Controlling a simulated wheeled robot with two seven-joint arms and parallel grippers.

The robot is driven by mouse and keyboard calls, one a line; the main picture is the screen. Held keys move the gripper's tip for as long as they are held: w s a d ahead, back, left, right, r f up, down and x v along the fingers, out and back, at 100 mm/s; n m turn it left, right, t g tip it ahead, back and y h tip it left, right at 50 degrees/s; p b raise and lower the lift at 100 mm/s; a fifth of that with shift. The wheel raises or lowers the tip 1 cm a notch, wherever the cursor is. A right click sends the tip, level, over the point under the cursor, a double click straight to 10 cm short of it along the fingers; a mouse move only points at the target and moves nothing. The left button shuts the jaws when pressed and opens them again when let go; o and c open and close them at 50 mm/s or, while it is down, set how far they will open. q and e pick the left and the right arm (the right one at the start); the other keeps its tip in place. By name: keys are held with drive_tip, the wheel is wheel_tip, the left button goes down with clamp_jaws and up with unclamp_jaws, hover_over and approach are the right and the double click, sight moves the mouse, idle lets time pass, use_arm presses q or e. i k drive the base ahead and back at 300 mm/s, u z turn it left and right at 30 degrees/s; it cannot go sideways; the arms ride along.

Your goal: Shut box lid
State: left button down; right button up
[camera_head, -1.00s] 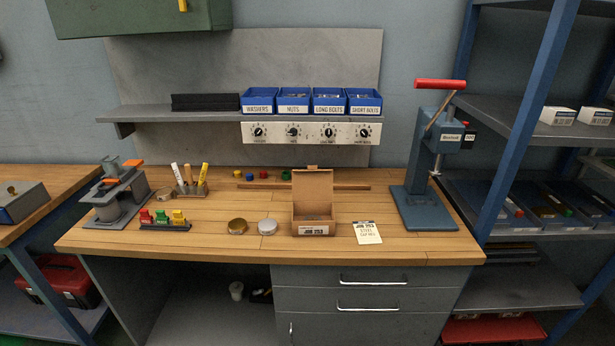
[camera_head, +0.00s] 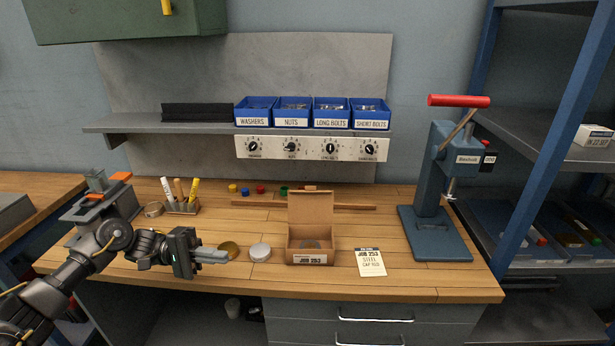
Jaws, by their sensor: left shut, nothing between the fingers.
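A small cardboard box (camera_head: 310,258) labelled JOB 353 stands on the wooden workbench (camera_head: 420,277), a little right of the middle. Its lid (camera_head: 311,212) stands upright at the back, so the box is open. Something grey and round lies inside, partly hidden by the front wall. My left gripper (camera_head: 224,256) reaches in from the left over the bench, left of the box and apart from it. Its fingers are shut, empty and point right. My right gripper is not in view.
A brass lid (camera_head: 229,249) and a silver lid (camera_head: 260,252) lie between my left gripper and the box. A job card (camera_head: 370,262) lies right of the box, with a blue arbor press (camera_head: 431,200) beyond. A wooden strip (camera_head: 345,206) lies behind the box.

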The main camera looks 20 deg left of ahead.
sight(309, 206)
drive_tip(key=i, duration=1)
